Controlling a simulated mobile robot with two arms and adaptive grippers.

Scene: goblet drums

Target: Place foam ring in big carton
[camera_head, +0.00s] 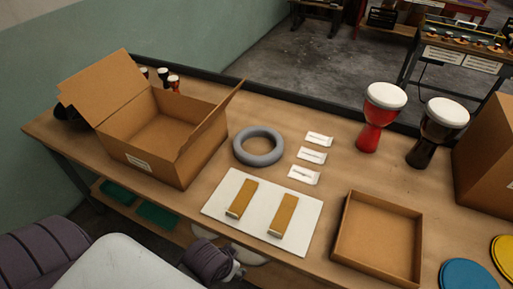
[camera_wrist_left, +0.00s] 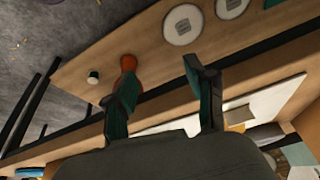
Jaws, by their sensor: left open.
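The grey foam ring (camera_head: 259,146) lies flat on the wooden table in the head view, right of the big carton and apart from it. The big carton (camera_head: 148,164) stands at the table's left with its flaps spread, and the visible part of its inside looks empty. My left gripper (camera_wrist_left: 162,78) shows in the left wrist view with its two dark fingers apart and nothing between them. Its fingers do not show in the head view, and the ring cannot be made out in the wrist view. My right gripper is not in view.
A white board (camera_head: 262,211) with two tan blocks lies in front of the ring. Three white packets (camera_head: 312,156) lie right of it. A shallow open box (camera_head: 378,240), a red drum (camera_head: 380,117) and a dark drum (camera_head: 438,132) stand farther right. Small drums (camera_head: 172,82) stand behind the carton.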

